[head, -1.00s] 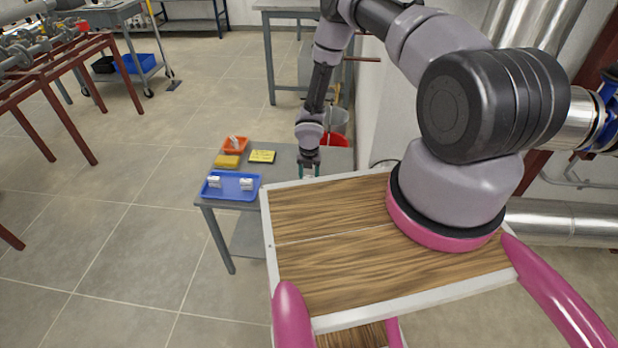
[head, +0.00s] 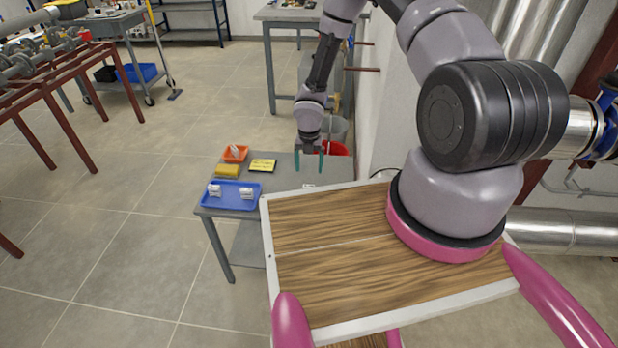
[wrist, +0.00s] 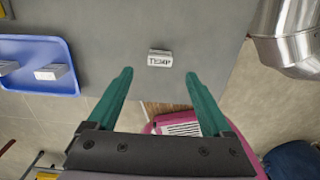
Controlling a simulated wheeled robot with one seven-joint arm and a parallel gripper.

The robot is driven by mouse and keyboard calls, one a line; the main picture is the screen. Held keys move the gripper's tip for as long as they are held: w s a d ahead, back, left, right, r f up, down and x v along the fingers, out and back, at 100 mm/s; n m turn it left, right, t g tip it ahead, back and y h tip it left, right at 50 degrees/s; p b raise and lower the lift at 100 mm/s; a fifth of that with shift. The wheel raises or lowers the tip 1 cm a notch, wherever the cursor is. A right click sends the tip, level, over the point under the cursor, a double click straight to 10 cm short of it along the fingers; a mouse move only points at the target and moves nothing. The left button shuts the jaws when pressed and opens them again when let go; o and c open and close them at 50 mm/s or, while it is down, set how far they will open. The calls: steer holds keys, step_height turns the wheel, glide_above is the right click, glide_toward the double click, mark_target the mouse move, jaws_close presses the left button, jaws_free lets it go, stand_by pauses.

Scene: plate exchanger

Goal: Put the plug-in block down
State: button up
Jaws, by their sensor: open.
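The plug-in block (wrist: 160,58), a small white block marked "TEMP", rests on the grey table top (wrist: 160,20), apart from my gripper. In the head view a small part of the block (head: 308,186) shows at the table's near side, just past the edge of my wooden deck. My gripper (head: 309,168) is above the block, open and empty. In the wrist view its two green fingers (wrist: 158,80) are spread wide, with the block beyond and between their tips.
A blue tray (head: 232,207) with two white blocks (head: 214,190) stands left on the table.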

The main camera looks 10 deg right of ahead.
steer(key=d+r+m+t+h, duration=0.1)
steer(key=d+r+m, duration=0.3)
steer(key=r, duration=0.9)
steer(key=d+r+m+t, duration=0.1)
steer(key=d+r+m, duration=0.1)
steer(key=r+m, duration=0.8)
steer(key=d+r+m+t+h, duration=0.15)
steer(key=d+r, duration=0.25)
steer(key=r, duration=1.1)
steer(key=s+r+m+y, duration=0.1)
steer(key=s+r+m, duration=0.85)
steer(key=r, duration=0.45)
steer(key=s+a+r+m+t+y, duration=0.1)
steer(key=s+r+m+t, duration=0.1)
steer(key=s+r+m, duration=0.2)
steer(key=s+a+r+m+t+y, duration=0.1)
steer(key=s+r+m+y, duration=0.1)
steer(key=s+r+m, duration=0.2)
steer(key=s+m, duration=0.3)
steer(key=s, duration=0.3)
steer(key=shift+s+a+r+m+t, duration=0.15)
steer(key=shift+s+r+m+t, duration=0.1)
steer(key=shift+r+m+t, duration=0.1)
steer(key=shift+y, duration=0.25)
